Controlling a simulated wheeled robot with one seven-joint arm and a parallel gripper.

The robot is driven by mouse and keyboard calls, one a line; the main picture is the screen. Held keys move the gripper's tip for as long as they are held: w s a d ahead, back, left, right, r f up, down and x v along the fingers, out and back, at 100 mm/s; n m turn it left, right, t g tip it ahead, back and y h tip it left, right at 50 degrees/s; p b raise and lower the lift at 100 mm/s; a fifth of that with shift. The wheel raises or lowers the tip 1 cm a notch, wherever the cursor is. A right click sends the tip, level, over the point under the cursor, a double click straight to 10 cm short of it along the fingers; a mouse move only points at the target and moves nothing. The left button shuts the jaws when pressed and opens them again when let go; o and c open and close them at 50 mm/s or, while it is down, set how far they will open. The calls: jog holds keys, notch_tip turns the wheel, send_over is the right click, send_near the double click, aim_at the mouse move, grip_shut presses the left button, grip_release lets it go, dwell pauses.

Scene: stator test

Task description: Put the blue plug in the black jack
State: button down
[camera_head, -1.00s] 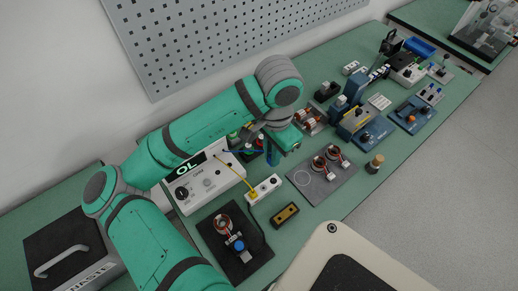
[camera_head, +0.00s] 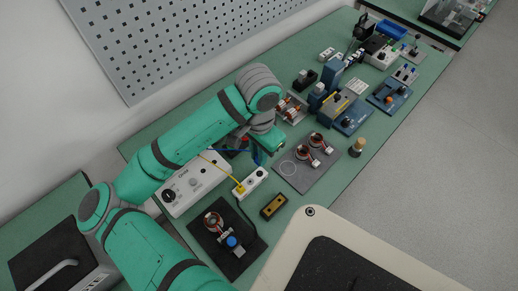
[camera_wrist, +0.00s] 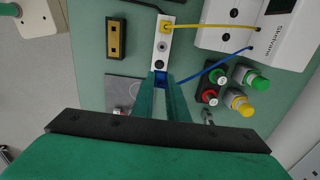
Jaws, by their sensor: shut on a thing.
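The blue plug (camera_wrist: 160,77) is between the tips of my gripper (camera_wrist: 163,80) in the wrist view; its blue cable (camera_wrist: 205,68) runs to the white meter (camera_wrist: 228,25). The black jack (camera_wrist: 159,64) is at the near end of a white jack block (camera_wrist: 164,36), just ahead of the plug and uncovered in the wrist view. Their height gap cannot be told. A yellow plug (camera_wrist: 165,27) sits at the block's far end. In the head view my gripper (camera_head: 256,157) is beside the block (camera_head: 251,182), and the plug is too small to make out clearly.
Red, green and yellow terminals (camera_wrist: 240,103) stand close to the right of my fingers in the wrist view. A yellow-brown block (camera_head: 273,206) lies beside the jack block. A dark plate with coils (camera_head: 310,165) lies to the right. A board with a blue knob (camera_head: 232,242) is in front.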

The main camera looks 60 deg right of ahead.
jog(key=shift+s+f, duration=0.1)
jog(key=shift+f, duration=2.75)
jog(key=shift+f, duration=0.15)
jog(key=shift+s+d, duration=0.1)
jog(key=shift+f, duration=0.1)
jog(key=shift+f, duration=0.25)
jog(key=shift+f, duration=0.65)
